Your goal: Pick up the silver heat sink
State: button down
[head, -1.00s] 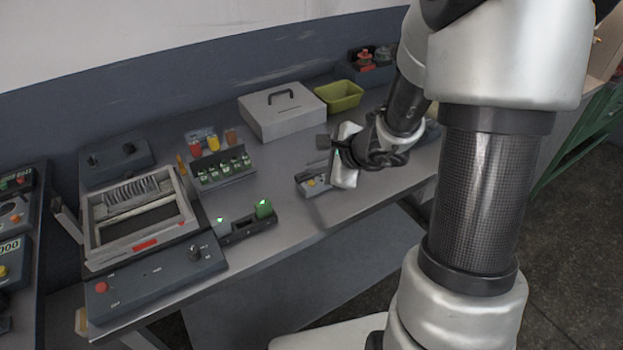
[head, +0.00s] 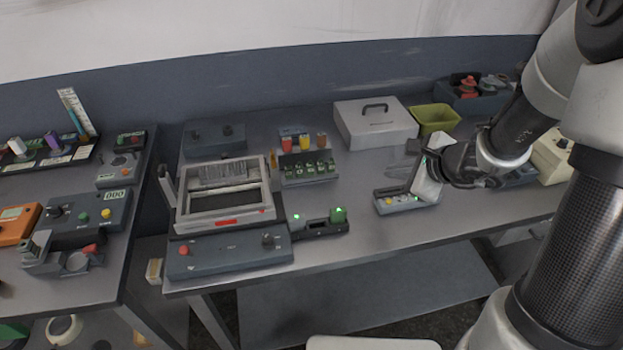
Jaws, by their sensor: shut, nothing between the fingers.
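A ribbed silver-grey piece (head: 223,173), which looks like the heat sink, lies at the back inside a pale rectangular frame (head: 181,206) left of the middle of the bench. I cannot make out its full shape. My gripper (head: 407,161) is well to its right, apart from it, above a small grey control box (head: 399,203). The gripper is shut and holds nothing. Its fingers are small and partly blurred in this view.
A vial rack (head: 308,171) and a green-lit fixture (head: 320,224) stand between the frame and my gripper. Behind are a white case (head: 376,126) and a green bin (head: 435,118). A second bench (head: 55,290) with instruments is at left.

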aim_at(206, 178)
jog(key=u, duration=1.2)
